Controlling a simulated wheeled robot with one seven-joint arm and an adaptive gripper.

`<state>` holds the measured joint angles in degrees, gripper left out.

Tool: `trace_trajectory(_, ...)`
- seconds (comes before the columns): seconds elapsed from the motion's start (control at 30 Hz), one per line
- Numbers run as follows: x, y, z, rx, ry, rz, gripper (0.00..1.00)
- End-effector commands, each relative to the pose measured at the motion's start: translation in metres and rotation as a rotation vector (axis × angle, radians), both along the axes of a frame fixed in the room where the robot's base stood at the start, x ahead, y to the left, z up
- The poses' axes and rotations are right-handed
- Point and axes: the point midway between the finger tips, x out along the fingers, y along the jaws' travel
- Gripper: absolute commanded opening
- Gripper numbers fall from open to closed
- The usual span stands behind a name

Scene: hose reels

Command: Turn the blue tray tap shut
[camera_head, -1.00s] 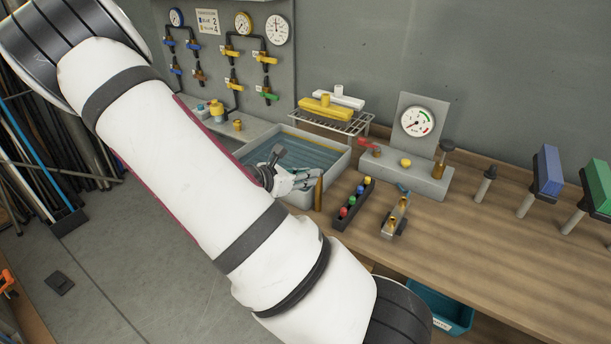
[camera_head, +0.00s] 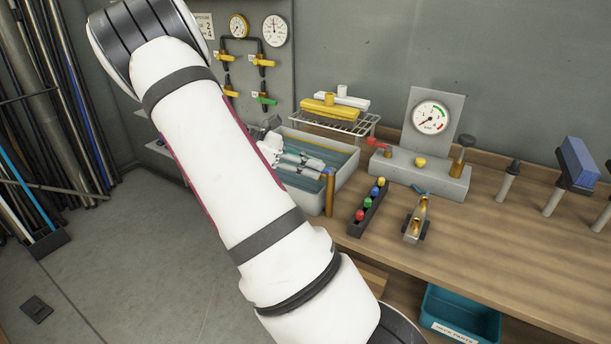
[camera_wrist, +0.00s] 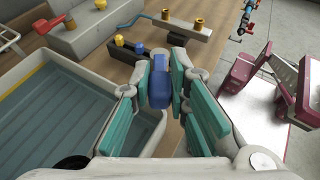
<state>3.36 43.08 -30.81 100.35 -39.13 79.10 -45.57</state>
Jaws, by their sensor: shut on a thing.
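The blue tap handle (camera_wrist: 160,84) stands between my gripper's teal-padded fingers in the wrist view. My gripper (camera_wrist: 163,78) is shut on it. In the head view my gripper (camera_head: 322,170) is at the right front part of the grey tray (camera_head: 347,180), beside a brass post (camera_head: 330,194). The tray has a blue-green ribbed inside and also shows at the left of the wrist view (camera_wrist: 28,84). The tap's body is hidden below the fingers, and the handle cannot be made out in the head view.
Right of the tray are a rack of coloured knobs (camera_head: 368,207), a brass-fitted block (camera_head: 416,220) and a gauge stand (camera_head: 430,118) with a red lever (camera_head: 379,143). A wire rack (camera_head: 333,122) stands behind. A teal bin (camera_head: 460,316) is below the bench edge.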

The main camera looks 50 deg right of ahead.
Motion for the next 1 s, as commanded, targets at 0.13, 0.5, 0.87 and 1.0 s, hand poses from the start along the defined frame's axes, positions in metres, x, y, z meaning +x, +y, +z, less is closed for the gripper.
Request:
trace_trajectory(0.13, 0.006, -0.008, -0.004, -0.001, -0.003, -0.139, 0.0)
trace_trajectory(0.5, 0.008, -0.02, -0.003, -0.001, 0.0, -0.407, 0.0)
trace_trajectory(0.87, 0.008, -0.025, -0.001, -0.001, 0.001, -0.518, 0.0)
trace_trajectory(1.0, 0.008, -0.025, -0.001, -0.001, 0.001, -0.528, 0.0)
